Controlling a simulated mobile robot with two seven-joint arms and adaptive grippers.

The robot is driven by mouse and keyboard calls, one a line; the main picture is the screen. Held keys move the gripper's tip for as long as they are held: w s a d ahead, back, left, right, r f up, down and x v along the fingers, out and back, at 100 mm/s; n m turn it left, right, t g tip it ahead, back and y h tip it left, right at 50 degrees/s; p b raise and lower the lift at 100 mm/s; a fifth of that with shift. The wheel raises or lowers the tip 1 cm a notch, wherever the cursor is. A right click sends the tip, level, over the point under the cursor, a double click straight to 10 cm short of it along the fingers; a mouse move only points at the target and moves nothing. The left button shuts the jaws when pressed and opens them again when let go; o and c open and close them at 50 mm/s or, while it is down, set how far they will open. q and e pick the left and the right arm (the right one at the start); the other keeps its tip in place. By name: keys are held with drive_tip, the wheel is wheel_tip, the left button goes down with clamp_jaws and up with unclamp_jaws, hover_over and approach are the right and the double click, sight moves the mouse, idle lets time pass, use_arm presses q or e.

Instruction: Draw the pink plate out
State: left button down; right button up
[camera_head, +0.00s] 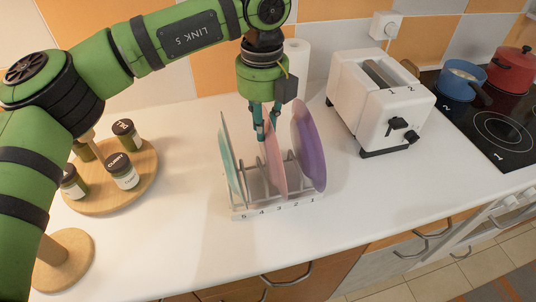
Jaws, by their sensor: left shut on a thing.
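The pink plate (274,167) stands upright in a white plate rack (279,210) on the counter, between a mint green plate (231,160) on the left and a purple plate (309,147) on the right. My left gripper (262,131) comes down from above and is shut on the upper edge of the pink plate. The plate's lower part is still among the rack's bars. The gripper covers part of its top edge. My right gripper is not in view.
A white toaster (372,105) stands right of the rack. A round wooden spice tray (146,180) with several jars is at the left, partly behind my arm. Blue (459,82) and red (513,70) pots stand on the hob. The counter in front of the rack is clear.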

use_arm(q)
drive_tip(key=shift+d+r, duration=0.1)
drive_tip(key=shift+w+r+p, duration=0.15)
drive_tip(key=shift+r+p, duration=0.45)
drive_tip(key=shift+r, duration=0.3)
drive_tip(key=shift+d+r+p, duration=0.15)
drive_tip(key=shift+r+p, duration=1.85)
drive_tip(key=shift+r, duration=1.35)
wheel_tip(320, 180, up, 14)
drive_tip(key=p, duration=0.9)
